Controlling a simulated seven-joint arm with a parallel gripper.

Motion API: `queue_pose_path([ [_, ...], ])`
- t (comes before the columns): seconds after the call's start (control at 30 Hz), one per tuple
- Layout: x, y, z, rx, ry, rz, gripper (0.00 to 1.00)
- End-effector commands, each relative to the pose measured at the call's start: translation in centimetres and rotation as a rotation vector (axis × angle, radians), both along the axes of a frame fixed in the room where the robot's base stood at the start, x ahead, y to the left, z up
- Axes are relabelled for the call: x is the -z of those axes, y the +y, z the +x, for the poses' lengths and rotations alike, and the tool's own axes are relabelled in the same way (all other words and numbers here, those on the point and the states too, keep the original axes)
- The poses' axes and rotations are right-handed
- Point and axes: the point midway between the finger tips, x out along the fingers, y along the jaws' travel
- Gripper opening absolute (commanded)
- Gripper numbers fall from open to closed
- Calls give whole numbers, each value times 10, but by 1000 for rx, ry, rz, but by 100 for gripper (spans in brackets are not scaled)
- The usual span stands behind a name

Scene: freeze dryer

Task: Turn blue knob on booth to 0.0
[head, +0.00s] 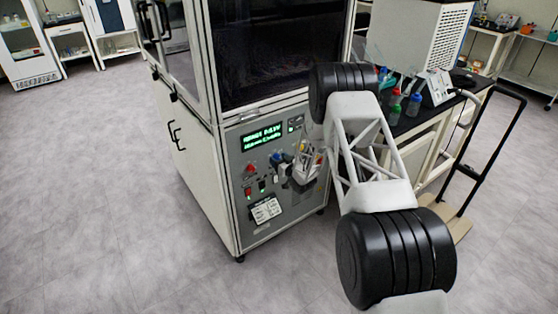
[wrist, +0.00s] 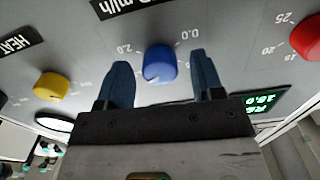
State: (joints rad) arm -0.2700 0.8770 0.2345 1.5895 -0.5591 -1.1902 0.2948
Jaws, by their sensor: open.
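The blue knob (wrist: 160,64) is on the booth's grey front panel, seen close up in the wrist view. A small light mark shows on its lower edge. The label 2.0 is printed at its left and 0.0 at its upper right. My gripper (wrist: 159,58) is open, with one dark blue finger on each side of the knob. Gaps show between the knob and both fingers; how deep they reach past it is hard to tell. In the head view my gripper is at the booth's (head: 222,170) control panel, and the arm hides part of the panel.
A yellow knob (wrist: 52,87) is left of the blue one and a red knob (wrist: 305,40) is at the right. A green display (head: 263,135) is lit on the panel. A bench with bottles (head: 413,104) and a hand cart (head: 470,185) stand right of the booth.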

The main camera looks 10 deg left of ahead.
Motion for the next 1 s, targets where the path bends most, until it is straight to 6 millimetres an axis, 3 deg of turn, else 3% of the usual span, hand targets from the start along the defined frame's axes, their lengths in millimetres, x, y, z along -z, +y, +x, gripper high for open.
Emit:
queue_pose_path([
  [0.2,0,0,0,0,0,0,61],
  [0.53,0,0,0,0,0,0,12],
  [1.0,-1,0,0,0,-59,-57,12],
])
